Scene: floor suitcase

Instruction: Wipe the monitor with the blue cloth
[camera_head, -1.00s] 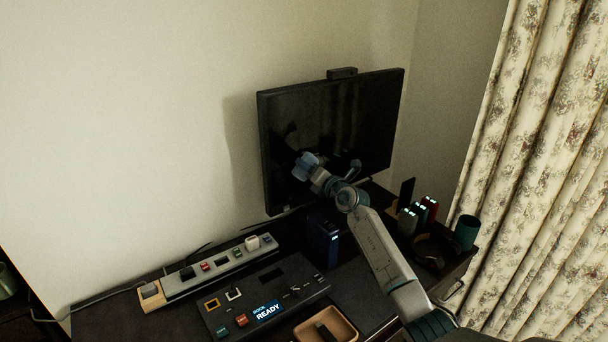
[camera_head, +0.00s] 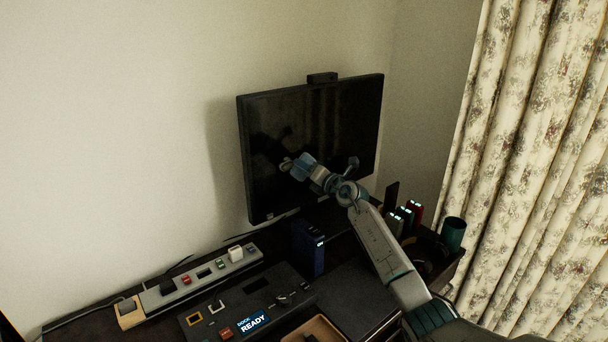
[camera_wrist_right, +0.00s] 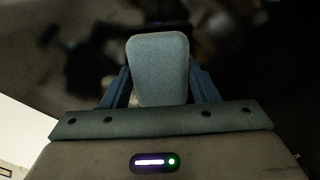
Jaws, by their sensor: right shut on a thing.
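The black monitor (camera_head: 330,115) stands upright at the back of the desk, in front of the wall. My right gripper (camera_head: 301,168) is in front of the lower middle of its screen, and the dark screen reflects the arm. The gripper is shut on the blue cloth (camera_wrist_right: 159,68), a pale blue rounded pad between the two fingers in the right wrist view. The cloth also shows at the gripper's tip in the head view (camera_head: 304,160). I cannot tell whether it touches the screen. My left gripper is not in view.
A dock panel reading READY (camera_head: 252,323), a power strip (camera_head: 195,278) and a dark blue box (camera_head: 308,247) are on the desk left of my arm. A teal cup (camera_head: 453,234) stands at right, near the curtain (camera_head: 540,170).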

